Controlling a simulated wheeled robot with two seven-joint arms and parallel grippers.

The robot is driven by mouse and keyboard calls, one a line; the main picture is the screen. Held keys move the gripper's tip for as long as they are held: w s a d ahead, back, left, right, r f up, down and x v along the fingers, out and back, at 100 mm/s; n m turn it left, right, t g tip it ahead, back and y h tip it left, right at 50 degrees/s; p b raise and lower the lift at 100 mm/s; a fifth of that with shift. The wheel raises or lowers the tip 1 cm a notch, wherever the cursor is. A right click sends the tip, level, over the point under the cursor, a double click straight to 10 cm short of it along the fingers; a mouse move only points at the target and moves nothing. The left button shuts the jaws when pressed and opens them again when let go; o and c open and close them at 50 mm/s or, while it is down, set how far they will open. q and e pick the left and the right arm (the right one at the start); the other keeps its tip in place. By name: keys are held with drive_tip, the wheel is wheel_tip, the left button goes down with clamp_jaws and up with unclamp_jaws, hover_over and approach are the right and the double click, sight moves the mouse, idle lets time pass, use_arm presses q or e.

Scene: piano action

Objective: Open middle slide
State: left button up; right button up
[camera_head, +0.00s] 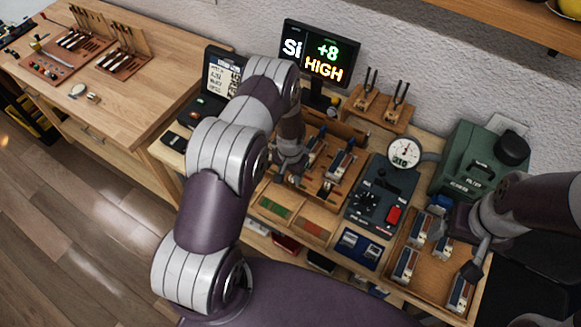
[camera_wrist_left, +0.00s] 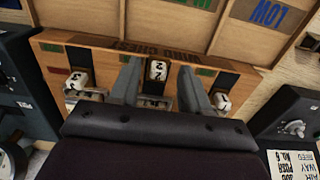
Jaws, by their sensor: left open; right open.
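The wooden wind chest (camera_head: 338,187) stands mid-bench in the head view. In the left wrist view its edge (camera_wrist_left: 115,52) carries three slides with pale numbered ends. The middle slide (camera_wrist_left: 158,72) shows between the fingers of my left gripper (camera_wrist_left: 160,85), which is open and straddles it; I cannot tell whether the fingers touch it. The other slides are at the left (camera_wrist_left: 76,84) and right (camera_wrist_left: 222,101). In the head view my left gripper (camera_head: 290,166) is partly hidden by its arm. My right gripper (camera_head: 462,243) is open over the right-hand tray.
The right-hand tray (camera_head: 425,300) holds several small blocks. A dial gauge (camera_head: 404,152), a dark control box (camera_head: 375,199) and a green machine (camera_head: 478,160) stand near the chest. Sorting bins (camera_head: 275,208) lie before the chest.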

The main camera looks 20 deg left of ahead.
use_arm(q)
wheel_tip(320, 180, up, 12)
drive_tip(key=b, duration=0.3)
drive_tip(key=shift+f+b, duration=0.2)
drive_tip(key=shift+b, duration=0.1)
drive_tip(key=shift+w, duration=0.1)
